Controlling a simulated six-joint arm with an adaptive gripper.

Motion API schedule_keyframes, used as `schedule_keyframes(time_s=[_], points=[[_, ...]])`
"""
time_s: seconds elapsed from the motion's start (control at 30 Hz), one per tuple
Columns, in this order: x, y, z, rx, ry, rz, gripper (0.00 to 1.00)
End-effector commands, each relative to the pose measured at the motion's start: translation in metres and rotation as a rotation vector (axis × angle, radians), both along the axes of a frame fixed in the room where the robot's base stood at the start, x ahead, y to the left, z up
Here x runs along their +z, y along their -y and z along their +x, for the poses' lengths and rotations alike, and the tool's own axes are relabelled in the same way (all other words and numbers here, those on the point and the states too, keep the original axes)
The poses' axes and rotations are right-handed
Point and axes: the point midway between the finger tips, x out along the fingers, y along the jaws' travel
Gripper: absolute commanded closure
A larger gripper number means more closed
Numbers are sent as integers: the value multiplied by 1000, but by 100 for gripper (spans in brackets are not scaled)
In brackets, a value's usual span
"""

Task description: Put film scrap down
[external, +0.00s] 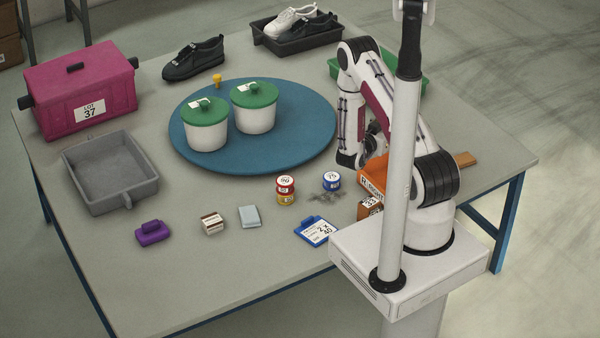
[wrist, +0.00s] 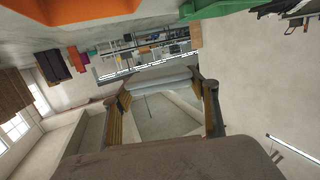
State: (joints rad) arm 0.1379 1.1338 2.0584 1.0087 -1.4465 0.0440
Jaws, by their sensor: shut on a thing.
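In the wrist view, my gripper (wrist: 166,92) has its two fingers apart with a pale, greyish, see-through sheet between them, which I take to be the film scrap (wrist: 165,115). The gripper is shut on it. The sheet's far edge looks thicker and pale. In the external view, my gripper (external: 348,158) is low on the right side of the table, left of the orange box. It is small and partly hidden by my arm there, and I cannot make out the film scrap in that view.
The orange box (external: 372,175) stands close to the gripper. A blue round mat (external: 290,125) bears two white tubs with green lids (external: 254,108).

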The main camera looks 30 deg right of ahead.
Motion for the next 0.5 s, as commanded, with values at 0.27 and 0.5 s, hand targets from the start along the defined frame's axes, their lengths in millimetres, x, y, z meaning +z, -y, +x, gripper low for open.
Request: schedule_keyframes(time_s=[0.27,0.5], points=[[-2,0,0,0,0,0,56],[-20,0,0,0,-1,1,56]])
